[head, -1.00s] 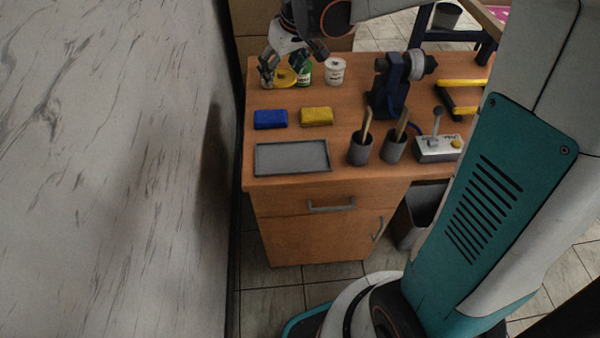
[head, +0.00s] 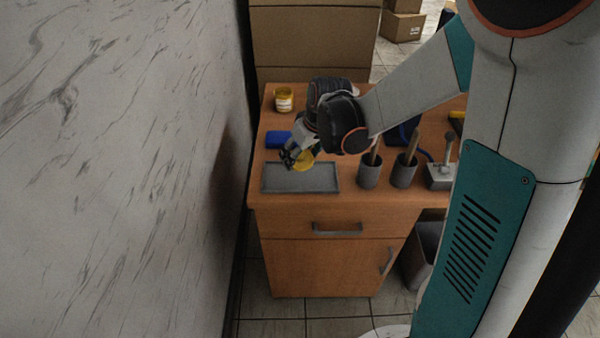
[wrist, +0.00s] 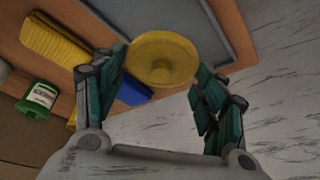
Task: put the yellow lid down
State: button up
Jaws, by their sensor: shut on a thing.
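My gripper (head: 296,158) is shut on the yellow lid (head: 305,160), a round shallow disc. In the wrist view the lid (wrist: 162,58) sits between the two fingertips (wrist: 159,66), gripped by its rim. In the head view the lid appears over the back edge of the grey tray (head: 270,187), which is empty. The gap between lid and tray is hard to judge. The tray's rim and floor also show in the wrist view (wrist: 238,28), beyond the lid.
A blue sponge (head: 276,139) lies behind the tray; the yellow sponge (wrist: 60,40) shows in the wrist view. Brush cups (head: 369,173) stand right of the tray.

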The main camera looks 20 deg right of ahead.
aim_at(298, 174)
jog(key=shift+f+b, duration=1)
jog(key=shift+f, duration=2.1)
jog(key=shift+f, duration=0.15)
jog(key=o, duration=0.7)
jog(key=p+v, duration=0.4)
jog(key=v, duration=0.9)
jog(key=s+r+m+t, duration=0.1)
jog(key=s+r+m, duration=0.1)
jog(key=s+r, duration=0.3)
jog(key=s+a+r+m+t+h, duration=0.1)
jog(key=s+r, duration=0.4)
jog(key=s, duration=0.8)
jog(key=shift+a+m+t, duration=0.3)
jog(key=shift+m+t, duration=0.2)
